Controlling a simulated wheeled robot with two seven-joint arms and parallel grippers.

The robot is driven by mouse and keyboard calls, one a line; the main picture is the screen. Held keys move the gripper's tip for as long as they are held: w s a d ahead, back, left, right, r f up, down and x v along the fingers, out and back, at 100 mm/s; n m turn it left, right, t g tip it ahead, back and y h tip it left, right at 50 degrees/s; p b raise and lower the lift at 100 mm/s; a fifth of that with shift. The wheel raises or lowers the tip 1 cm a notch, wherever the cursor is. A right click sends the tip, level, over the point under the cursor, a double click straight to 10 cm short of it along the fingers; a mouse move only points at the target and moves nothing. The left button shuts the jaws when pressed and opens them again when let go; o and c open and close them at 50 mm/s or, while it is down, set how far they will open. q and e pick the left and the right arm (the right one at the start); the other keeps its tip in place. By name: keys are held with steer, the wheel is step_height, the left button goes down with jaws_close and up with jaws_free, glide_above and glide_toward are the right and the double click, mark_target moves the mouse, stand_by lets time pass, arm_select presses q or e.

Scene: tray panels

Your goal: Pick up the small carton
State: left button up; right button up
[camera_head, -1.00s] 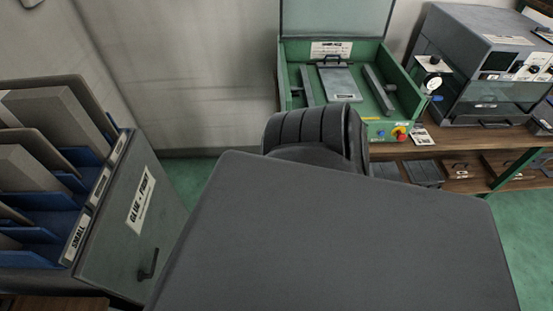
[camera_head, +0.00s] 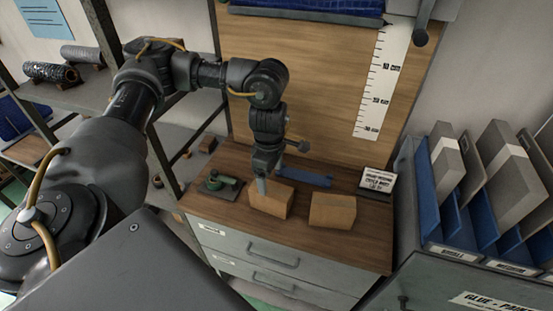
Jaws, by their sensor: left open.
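Two brown cartons sit on the wooden top of a drawer cabinet. The left carton (camera_head: 272,201) looks a little narrower than the right carton (camera_head: 332,211); I cannot tell surely which one is the small carton. My left gripper (camera_head: 262,186) points down at the left carton's left end, its finger overlapping the top edge there. It is open; I cannot tell whether it touches the carton. My right gripper is out of view.
A green tool (camera_head: 221,184) lies left of the cartons. A blue strip (camera_head: 304,177) lies behind them, and a small sign (camera_head: 378,182) stands at the back right. A rack of grey panels (camera_head: 447,165) is at the right. Shelving stands at the left.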

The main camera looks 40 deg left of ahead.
mark_target(270, 188)
arm_select(q)
steer(key=shift+s+f, duration=0.15)
steer(key=shift+f, duration=2.75)
steer(key=shift+f, duration=0.1)
steer(key=shift+s+d+f, duration=0.1)
steer(key=shift+f, duration=0.2)
steer(key=shift+d+f+p, duration=0.1)
steer(key=shift+f+p, duration=0.3)
steer(key=shift+f, duration=1.8)
steer(key=c, duration=1.2)
